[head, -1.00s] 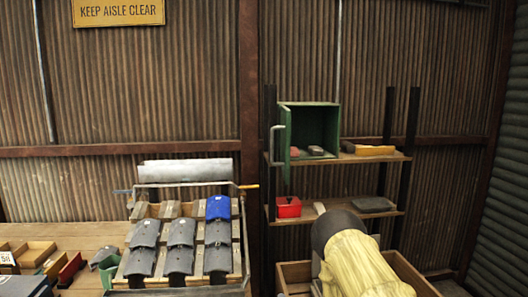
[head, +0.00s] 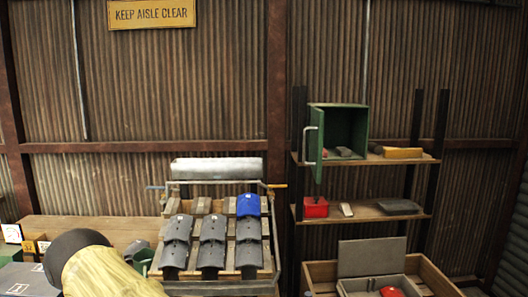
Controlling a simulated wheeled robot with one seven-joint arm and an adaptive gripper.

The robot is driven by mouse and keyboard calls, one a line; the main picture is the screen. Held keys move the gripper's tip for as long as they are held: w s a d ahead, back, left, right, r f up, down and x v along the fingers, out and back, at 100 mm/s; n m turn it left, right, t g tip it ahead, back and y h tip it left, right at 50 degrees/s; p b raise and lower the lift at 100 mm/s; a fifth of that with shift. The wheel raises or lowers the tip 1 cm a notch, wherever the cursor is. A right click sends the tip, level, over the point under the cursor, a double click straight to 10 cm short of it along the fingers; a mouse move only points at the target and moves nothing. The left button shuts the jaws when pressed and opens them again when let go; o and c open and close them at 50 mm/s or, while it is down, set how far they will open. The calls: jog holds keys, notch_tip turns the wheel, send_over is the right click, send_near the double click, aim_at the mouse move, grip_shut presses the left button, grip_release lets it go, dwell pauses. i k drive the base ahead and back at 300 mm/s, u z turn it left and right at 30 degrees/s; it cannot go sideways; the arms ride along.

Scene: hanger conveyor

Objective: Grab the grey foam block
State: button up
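I cannot tell for sure which thing is the grey foam block. A flat dark grey slab (head: 400,206) lies on the lower wall shelf at right, and a small grey piece (head: 345,152) lies inside the open green cabinet. A grey panel (head: 372,257) stands upright in the wooden crate at lower right. My arm, in a yellow cover with a dark rounded joint, fills the lower left. My gripper is out of the picture.
A rack of grey curved pieces and one blue one (head: 248,205) stands at centre. The green cabinet (head: 338,130) has its door open. A red box (head: 316,207) sits on the lower shelf (head: 360,216). The crate (head: 440,283) also holds a grey box with something red.

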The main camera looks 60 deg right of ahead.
aim_at(342, 151)
jog(key=u, duration=1.1)
jog(key=k, duration=1.8)
jog(key=z, duration=1.95)
